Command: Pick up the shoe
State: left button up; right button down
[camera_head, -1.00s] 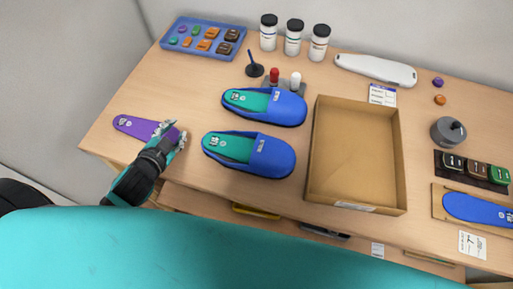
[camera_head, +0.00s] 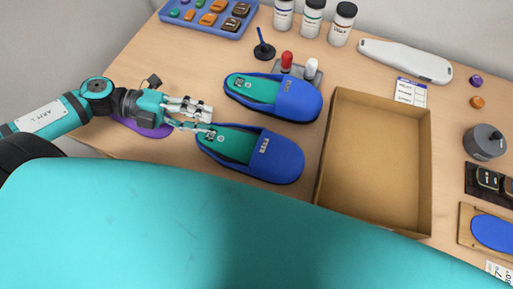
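Two blue slippers with teal insoles lie side by side on the wooden table, toes to the right. The nearer shoe is (camera_head: 283,160); the farther shoe is (camera_head: 298,101). My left gripper (camera_head: 211,121) comes in from the left at the open heel end of the nearer shoe. Its two fingers are spread apart. The lower fingertip overlaps the heel rim in the picture; I cannot tell whether it touches. Nothing is seen held. My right gripper is not in view.
An open cardboard box (camera_head: 426,175) stands right of the shoes. A purple insole (camera_head: 154,131) lies partly under my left gripper. Behind the shoes are a small stand with a red and a white bottle (camera_head: 287,61), a blue tray (camera_head: 180,29) and white jars (camera_head: 312,20).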

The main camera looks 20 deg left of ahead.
pick_arm(q)
jog(key=p, duration=0.1)
send_near(264, 133)
jog(key=x, duration=0.2)
jog(key=f+x, duration=0.1)
jog(key=x, duration=0.2)
jog(key=shift+a, duration=0.15)
jog(key=p+x, duration=0.2)
jog(key=x, duration=0.3)
jog(key=shift+r+p, duration=0.2)
jog(key=shift+p, duration=0.1)
jog(key=shift+d+f, duration=0.1)
jog(key=shift+d, duration=0.1)
jog(key=shift+f, duration=0.1)
jog(key=shift+c, duration=0.4)
grip_shut()
